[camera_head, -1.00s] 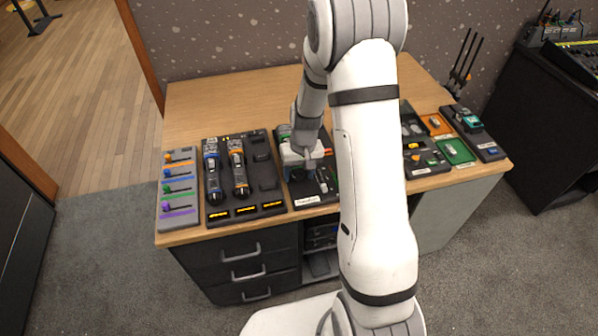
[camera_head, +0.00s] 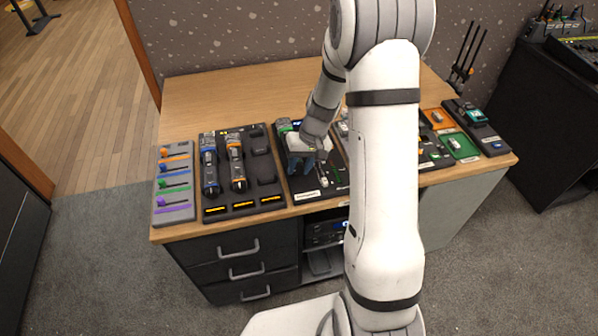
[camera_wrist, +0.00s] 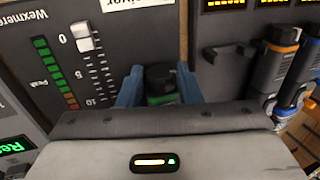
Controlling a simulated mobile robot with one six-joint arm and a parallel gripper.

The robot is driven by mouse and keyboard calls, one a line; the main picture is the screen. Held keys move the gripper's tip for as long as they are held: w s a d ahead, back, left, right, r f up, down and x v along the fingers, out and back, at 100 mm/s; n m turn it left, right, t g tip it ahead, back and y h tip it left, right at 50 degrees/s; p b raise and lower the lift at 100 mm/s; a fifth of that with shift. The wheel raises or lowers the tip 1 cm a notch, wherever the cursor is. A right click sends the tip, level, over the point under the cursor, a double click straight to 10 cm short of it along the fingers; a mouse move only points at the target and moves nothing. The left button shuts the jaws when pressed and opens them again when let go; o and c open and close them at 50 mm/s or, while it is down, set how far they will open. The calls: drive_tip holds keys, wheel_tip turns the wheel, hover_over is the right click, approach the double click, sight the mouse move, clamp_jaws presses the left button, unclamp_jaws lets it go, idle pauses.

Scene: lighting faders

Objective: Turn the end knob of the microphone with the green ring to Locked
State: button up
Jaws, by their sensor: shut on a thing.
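The microphone with the green ring lies on a dark receiver panel. Its green part (camera_head: 284,124) shows behind my gripper in the head view. In the wrist view its dark end knob (camera_wrist: 160,77) and green ring (camera_wrist: 161,99) sit between my two blue fingers. My gripper (camera_wrist: 159,82) is shut on the microphone's end knob, with a finger on each side. In the head view my gripper (camera_head: 302,164) covers most of this microphone. I cannot read any Locked mark or the knob's angle.
Two other microphones, one with a blue ring (camera_head: 210,172) and one with an orange ring (camera_head: 237,170), lie in the charger on the left. A white fader (camera_wrist: 84,38) and level meter are close to my gripper. A board of coloured faders (camera_head: 174,187) stands at the far left.

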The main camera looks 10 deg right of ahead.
drive_tip(key=shift+y+b, duration=0.5)
drive_tip(key=o, duration=1)
